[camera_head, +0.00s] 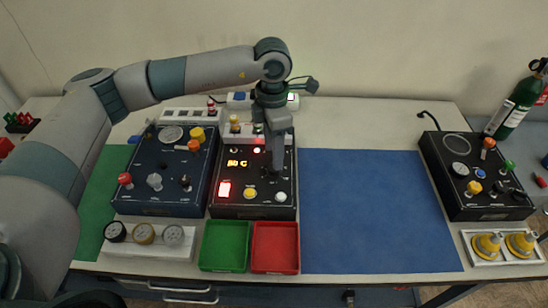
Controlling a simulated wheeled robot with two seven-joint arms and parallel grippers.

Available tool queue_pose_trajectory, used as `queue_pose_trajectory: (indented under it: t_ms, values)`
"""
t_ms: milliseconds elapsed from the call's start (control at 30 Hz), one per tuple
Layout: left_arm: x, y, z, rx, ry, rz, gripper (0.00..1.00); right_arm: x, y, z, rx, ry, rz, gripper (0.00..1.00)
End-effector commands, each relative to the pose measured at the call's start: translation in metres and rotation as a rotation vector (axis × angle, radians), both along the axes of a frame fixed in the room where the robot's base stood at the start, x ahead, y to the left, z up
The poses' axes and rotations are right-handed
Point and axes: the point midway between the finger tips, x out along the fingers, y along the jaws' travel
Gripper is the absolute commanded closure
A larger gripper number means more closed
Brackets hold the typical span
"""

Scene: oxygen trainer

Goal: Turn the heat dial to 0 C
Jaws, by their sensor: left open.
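The black control box (238,209) stands in the middle of the table. Its orange display (237,163) seems to read 80 C. My left gripper (277,170) points down over the right half of its panel, jaws open. The heat dial cannot be made out; the gripper covers that part of the panel, and I cannot tell whether the fingers touch anything. My right gripper is not in view.
A blue box (165,203) with knobs stands close on the left. A green tray (225,246) and a red tray (275,248) lie in front. The blue mat (375,215) on the right is clear. Another black box (480,205) stands far right.

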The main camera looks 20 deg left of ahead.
Motion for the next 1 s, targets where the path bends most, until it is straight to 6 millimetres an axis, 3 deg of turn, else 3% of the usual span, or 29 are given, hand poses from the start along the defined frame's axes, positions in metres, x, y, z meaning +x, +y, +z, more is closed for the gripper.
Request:
queue_pose_trajectory:
  t_ms: [300,733,767,933,1000]
  values:
    - [-0.002,-0.001,-0.04,0.0,0.003,0.0,0.54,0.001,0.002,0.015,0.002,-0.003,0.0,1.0]
    - [-0.002,-0.001,-0.049,0.0,0.0,-0.001,0.54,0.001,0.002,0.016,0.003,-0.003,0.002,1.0]
    - [-0.002,-0.001,-0.049,0.0,0.0,-0.001,0.56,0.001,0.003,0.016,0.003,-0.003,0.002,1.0]
    - [-0.002,-0.001,-0.048,0.0,0.0,-0.001,0.95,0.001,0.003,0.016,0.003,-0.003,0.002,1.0]
    - [-0.002,-0.001,-0.048,0.0,0.0,-0.001,0.95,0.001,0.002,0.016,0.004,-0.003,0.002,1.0]
